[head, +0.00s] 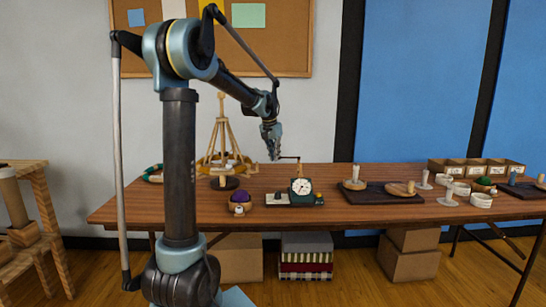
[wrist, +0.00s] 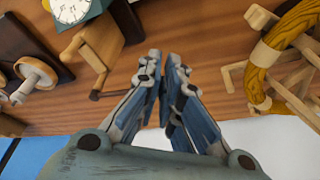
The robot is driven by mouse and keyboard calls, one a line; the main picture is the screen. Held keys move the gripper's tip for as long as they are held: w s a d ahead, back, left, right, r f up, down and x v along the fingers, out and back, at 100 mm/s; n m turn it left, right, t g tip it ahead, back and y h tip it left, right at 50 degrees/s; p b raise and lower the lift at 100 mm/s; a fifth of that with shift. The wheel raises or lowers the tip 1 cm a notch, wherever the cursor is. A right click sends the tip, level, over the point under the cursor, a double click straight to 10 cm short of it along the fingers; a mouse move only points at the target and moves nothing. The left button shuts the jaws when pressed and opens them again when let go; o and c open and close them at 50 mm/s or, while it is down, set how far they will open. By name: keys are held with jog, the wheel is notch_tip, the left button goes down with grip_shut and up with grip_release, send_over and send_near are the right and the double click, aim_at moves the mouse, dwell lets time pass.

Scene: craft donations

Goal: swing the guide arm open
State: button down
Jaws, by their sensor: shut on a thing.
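My gripper (head: 274,156) hangs above the back of the table, just left of a thin dark guide arm (head: 289,158). The guide arm runs sideways from a short post above the green device with a round white dial (head: 301,187). In the wrist view my gripper's fingertips (wrist: 163,60) are close together. The dial (wrist: 70,10) shows at the top left. The grip itself is hard to see.
A wooden frame with a ring (head: 220,165) stands left of my gripper. A purple ball in a bowl (head: 240,197) is in front. A dark board (head: 383,194) with candle-like pieces lies to the right. Boxes (head: 306,255) sit under the wooden table (head: 150,205).

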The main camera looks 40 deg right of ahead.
jog(key=s+a+r, duration=0.1)
jog(key=a+r, duration=0.5)
jog(key=r, duration=0.4)
jog(key=shift+s+a, duration=0.2)
jog(key=shift+a, duration=0.15)
